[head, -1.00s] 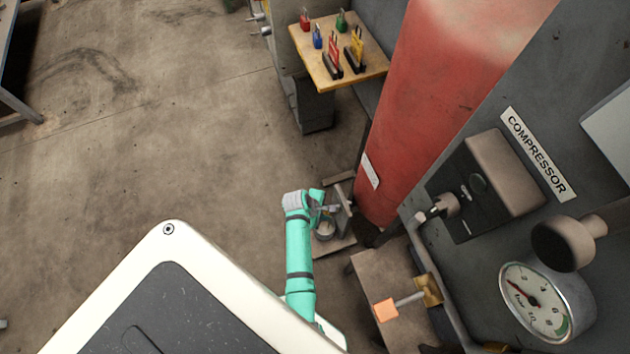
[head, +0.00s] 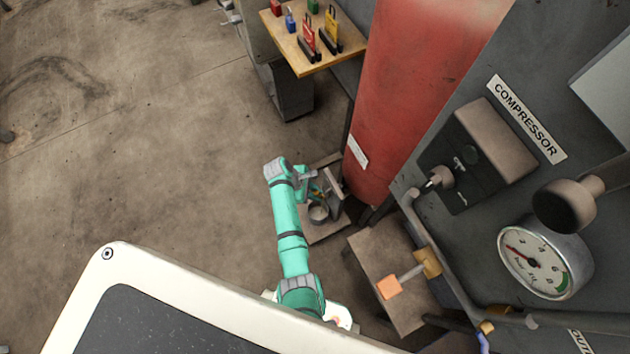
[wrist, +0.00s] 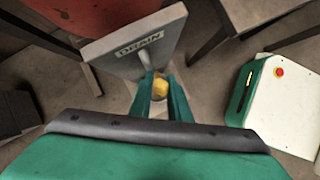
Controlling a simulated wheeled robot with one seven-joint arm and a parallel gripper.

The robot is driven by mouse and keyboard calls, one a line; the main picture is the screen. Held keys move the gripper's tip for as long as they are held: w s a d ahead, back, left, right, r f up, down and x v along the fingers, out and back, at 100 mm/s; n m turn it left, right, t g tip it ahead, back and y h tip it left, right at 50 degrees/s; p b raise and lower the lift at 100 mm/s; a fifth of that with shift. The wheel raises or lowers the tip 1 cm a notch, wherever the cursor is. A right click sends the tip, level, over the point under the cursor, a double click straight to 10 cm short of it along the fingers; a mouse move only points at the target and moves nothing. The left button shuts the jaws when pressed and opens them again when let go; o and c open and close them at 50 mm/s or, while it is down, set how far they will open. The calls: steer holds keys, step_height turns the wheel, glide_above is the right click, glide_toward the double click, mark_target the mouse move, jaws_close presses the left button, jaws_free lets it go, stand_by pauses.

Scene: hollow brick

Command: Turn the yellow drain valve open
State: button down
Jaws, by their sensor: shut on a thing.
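The yellow drain valve (wrist: 160,88) shows in the wrist view, just below a grey plate marked DRAIN (wrist: 134,46). My gripper (wrist: 157,84) has its two green fingers on either side of the valve and is shut on it. The fingers and wrist hide part of the valve, so I cannot tell how far it is turned. In the head view my gripper (head: 316,188) is low beside the red tank (head: 405,100), partly hidden by my arm. A small round cup (head: 318,213) sits below it on a low stand.
The compressor panel (head: 465,215) with a pressure gauge (head: 545,258) stands at the right. An orange-ended lever (head: 389,287) sticks out near it. A wooden shelf (head: 312,58) with several padlocks is at the back.

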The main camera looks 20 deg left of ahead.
steer(key=shift+s+f, duration=0.1)
steer(key=shift+f, duration=0.05)
steer(key=c, duration=1.8)
jaws_free()
steer(key=shift+c, duration=0.2)
steer(key=shift+a+r, duration=0.3)
steer(key=shift+r, duration=0.25)
steer(key=v, duration=0.9)
steer(key=shift+a+r, duration=0.2)
steer(key=shift+r, duration=0.05)
